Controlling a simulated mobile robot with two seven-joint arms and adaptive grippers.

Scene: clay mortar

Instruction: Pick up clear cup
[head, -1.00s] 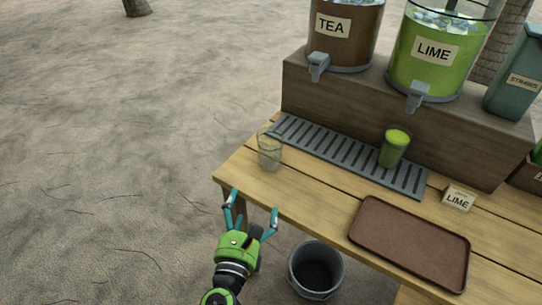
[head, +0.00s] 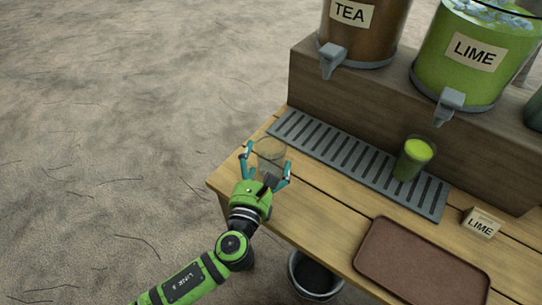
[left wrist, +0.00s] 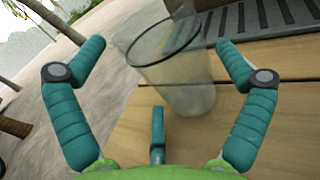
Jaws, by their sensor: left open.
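The clear cup (head: 270,154) stands upright and looks empty on the wooden table near its left corner, beside the end of the drip grate. My left gripper (head: 267,164) is open, with its teal fingers spread to either side of the cup. In the left wrist view the clear cup (left wrist: 173,62) is between the fingers of my gripper (left wrist: 161,62), with gaps visible on both sides. The near side of the cup is partly hidden by the gripper in the head view. My right gripper is not in view.
A slatted drip grate (head: 350,160) runs behind the cup, with a filled green cup (head: 413,158) on it. Tea (head: 360,35) and lime (head: 470,58) dispensers stand on a wooden riser. A brown tray (head: 420,262) and a lime sign (head: 482,224) lie to the right. A bucket (head: 314,278) stands below the table edge.

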